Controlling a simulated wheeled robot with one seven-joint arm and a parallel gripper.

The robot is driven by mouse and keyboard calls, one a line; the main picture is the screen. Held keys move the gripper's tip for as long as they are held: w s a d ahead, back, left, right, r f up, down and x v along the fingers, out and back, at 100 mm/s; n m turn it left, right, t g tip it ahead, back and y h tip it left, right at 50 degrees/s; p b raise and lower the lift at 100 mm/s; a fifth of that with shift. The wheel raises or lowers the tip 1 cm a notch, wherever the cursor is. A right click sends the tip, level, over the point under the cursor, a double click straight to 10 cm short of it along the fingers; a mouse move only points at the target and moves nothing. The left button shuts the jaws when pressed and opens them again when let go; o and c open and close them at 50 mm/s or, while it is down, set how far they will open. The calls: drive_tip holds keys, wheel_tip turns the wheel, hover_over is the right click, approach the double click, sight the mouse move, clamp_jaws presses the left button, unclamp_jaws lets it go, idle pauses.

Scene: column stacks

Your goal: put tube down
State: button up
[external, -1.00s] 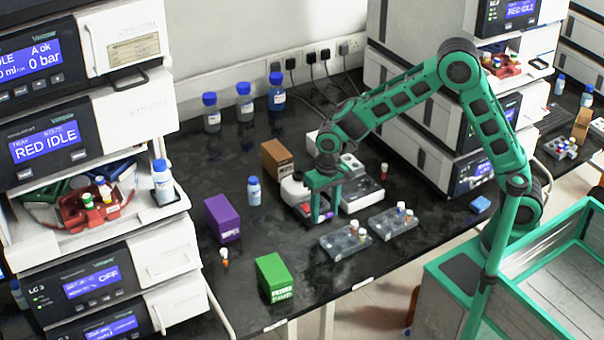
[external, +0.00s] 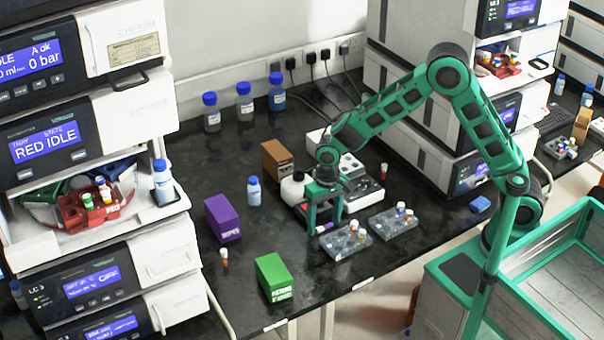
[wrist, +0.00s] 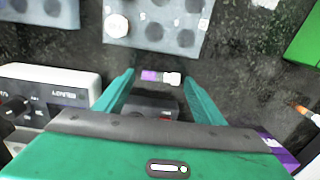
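A small tube with a purple label and a white cap lies on its side on the black bench; it shows in the wrist view (wrist: 160,77) and as a small purple and white spot in the external view (external: 325,228). It lies just beside the clear rack (external: 345,246), which also shows at the top of the wrist view (wrist: 180,14). My gripper (external: 325,224) is low over the bench with its fingers spread. In the wrist view its fingertips (wrist: 158,78) stand either side of the tube, with a gap at each end.
A second rack (external: 393,223) stands to the right. Bench instruments (external: 362,190) are close behind my gripper. A purple box (external: 222,219), a green box (external: 274,277) and a brown box (external: 277,160) stand to the left. The bench between the green box and the racks is clear.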

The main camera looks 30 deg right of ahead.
sight(319, 227)
wheel_tip(319, 227, up, 12)
drive_tip(key=shift+d+f, duration=0.15)
drive_tip(key=shift+d, duration=0.1)
drive_tip(key=shift+r, duration=0.3)
drive_tip(key=c, duration=0.7)
drive_tip(key=shift+c, duration=0.2)
drive_tip(key=shift+s+a+f+m+h, duration=0.15)
drive_tip(key=shift+f+m+h, duration=0.15)
drive_tip(key=shift+f+m, duration=2.25)
drive_tip(key=shift+w+a+f+m+h, duration=0.25)
drive_tip(key=shift+f+m, duration=1.25)
drive_tip(key=shift+m, duration=2.1)
drive_tip(key=shift+s+a+f+m+h, duration=0.1)
drive_tip(key=shift+s+f+m+h, duration=0.2)
drive_tip(key=shift+f+m, duration=2.25)
